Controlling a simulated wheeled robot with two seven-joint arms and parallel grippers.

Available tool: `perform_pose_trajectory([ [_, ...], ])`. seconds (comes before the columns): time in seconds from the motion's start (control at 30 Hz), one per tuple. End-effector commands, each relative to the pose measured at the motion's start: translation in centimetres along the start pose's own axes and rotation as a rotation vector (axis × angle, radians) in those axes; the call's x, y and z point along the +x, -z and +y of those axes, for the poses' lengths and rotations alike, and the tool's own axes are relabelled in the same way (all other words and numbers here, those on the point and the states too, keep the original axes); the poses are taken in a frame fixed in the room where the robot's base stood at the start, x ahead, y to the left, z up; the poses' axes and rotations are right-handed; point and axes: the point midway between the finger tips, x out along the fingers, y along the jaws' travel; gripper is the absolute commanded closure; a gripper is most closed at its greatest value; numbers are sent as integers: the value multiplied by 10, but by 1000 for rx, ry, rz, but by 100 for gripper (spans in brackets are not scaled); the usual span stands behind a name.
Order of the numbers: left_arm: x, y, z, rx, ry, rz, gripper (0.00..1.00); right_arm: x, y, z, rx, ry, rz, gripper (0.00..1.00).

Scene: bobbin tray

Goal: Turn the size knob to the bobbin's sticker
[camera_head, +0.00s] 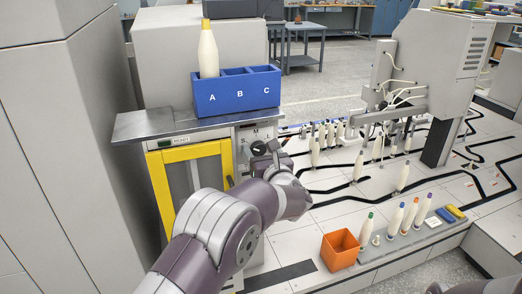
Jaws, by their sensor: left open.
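A cream bobbin (208,52) with a yellow top stands upright in compartment A of the blue box (235,97). No size sticker can be read on it. The dark round size knob (258,148) is on the grey panel below the box, right of the yellow-framed door. Letters are printed above the knob; M and L can be made out, but its pointer is too small to read. My left gripper (272,151) is open at the knob's right side, with its fingers close to it. Whether they touch it I cannot tell. My right gripper is out of view.
The blue box stands on a metal shelf (150,124) above the yellow-framed door (160,175); compartments B and C show no bobbin. At right are an orange bin (340,250), several colour-tipped bobbins, and a white machine (440,60) over a black-tracked table.

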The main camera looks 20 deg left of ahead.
Motion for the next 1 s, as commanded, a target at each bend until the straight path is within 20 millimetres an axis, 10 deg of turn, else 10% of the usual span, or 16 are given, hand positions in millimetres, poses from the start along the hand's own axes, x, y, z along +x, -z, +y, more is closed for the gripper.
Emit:
perform_pose_trajectory([
  [0.17, 0, 0, 0, 0, 1, 0, 30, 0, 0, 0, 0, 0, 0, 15],
  [0.33, 0, 0, 0, 1, 1, 0, 86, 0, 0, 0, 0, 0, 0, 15],
  [1.0, -1, 4, -1, 254, 2, 1, 86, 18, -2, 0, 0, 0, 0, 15],
])
